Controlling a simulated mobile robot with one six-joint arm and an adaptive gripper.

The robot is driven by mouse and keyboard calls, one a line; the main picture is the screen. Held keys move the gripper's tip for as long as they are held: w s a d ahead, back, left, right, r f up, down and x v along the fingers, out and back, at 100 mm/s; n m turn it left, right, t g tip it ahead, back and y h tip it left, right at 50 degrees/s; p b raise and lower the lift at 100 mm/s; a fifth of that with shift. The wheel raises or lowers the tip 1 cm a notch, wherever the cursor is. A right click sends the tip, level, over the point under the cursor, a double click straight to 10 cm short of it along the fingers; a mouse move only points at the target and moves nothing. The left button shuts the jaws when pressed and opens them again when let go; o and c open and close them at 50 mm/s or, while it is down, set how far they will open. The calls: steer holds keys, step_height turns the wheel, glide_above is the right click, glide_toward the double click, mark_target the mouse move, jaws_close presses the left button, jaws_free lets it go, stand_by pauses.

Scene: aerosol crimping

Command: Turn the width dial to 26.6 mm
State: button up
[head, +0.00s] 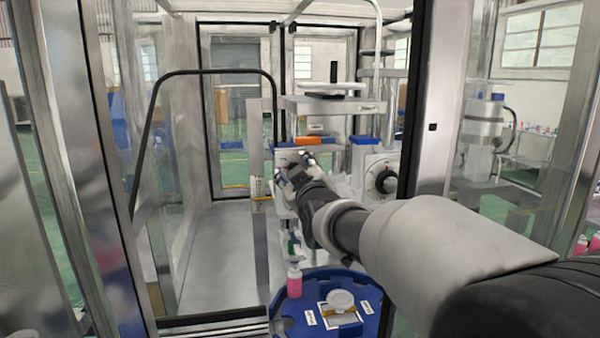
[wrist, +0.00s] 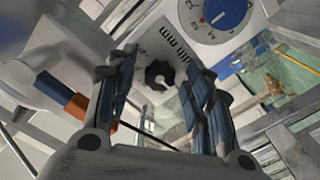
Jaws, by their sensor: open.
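My gripper (head: 290,172) is open in front of a machine panel, with nothing between its fingers. In the wrist view its two fingers (wrist: 165,72) stand on either side of a small black knob (wrist: 160,75) on a pale plate. The plate has dark lettering, seemingly including "mm", beside the knob, so this appears to be the width dial. The knob shows between the fingers; I cannot tell whether they touch it. Its setting is too small to read. In the head view my gripper and arm hide the knob.
A blue round dial (wrist: 225,10) with a printed scale is above the knob. In the head view another dial (head: 383,180) sits right of my gripper. A blue tray (head: 278,310) below holds a pink bottle (head: 294,282). Glass-panelled walls and posts surround the machine.

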steer(key=v, duration=1.2)
